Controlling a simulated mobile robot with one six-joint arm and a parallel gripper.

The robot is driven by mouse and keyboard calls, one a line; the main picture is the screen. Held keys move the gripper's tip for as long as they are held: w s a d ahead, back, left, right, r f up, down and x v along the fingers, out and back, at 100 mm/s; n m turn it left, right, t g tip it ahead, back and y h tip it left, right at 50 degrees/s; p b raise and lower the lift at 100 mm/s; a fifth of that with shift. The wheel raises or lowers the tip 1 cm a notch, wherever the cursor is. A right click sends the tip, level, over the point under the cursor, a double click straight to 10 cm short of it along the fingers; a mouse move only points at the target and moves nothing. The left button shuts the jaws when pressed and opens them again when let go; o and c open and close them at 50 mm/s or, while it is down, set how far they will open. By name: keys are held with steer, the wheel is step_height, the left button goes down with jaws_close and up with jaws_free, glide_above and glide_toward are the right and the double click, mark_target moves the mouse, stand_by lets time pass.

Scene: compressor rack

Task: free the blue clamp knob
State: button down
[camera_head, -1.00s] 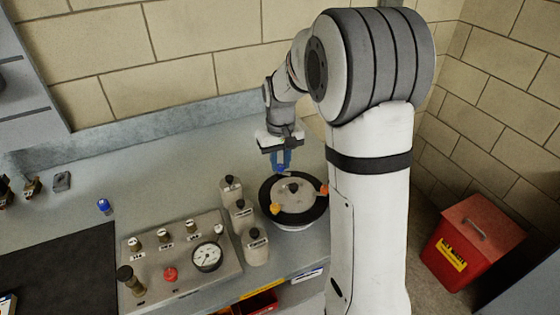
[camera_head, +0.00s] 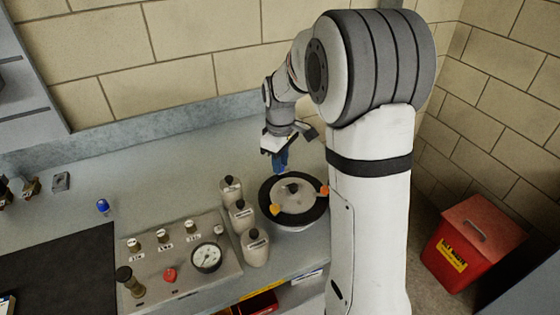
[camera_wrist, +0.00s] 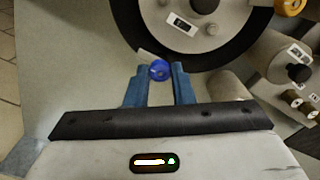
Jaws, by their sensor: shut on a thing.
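My gripper (camera_head: 281,162) points down at the back edge of the round pot with a black rim (camera_head: 264,200). In the wrist view my blue fingers (camera_wrist: 160,72) are shut on the blue clamp knob (camera_wrist: 159,70), which sits between their tips beside the black rim. The fingers hide the knob in the head view. An orange knob (camera_head: 323,190) and a yellow knob (camera_head: 275,208) sit on the pot's rim. A small blue-topped piece (camera_head: 102,206) stands apart on the bench at the left.
Several grey bottles (camera_head: 256,248) stand just left of the pot. A panel with a gauge (camera_head: 206,258) and knobs lies farther left. A red bin (camera_head: 472,235) stands on the floor at right. The bench behind the bottles is clear.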

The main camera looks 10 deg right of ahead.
stand_by(0.5)
steer(key=c, duration=1.3)
jaws_free()
steer(key=shift+o, duration=0.2)
step_height(320, 180, up, 7)
steer(key=shift+r, duration=0.4)
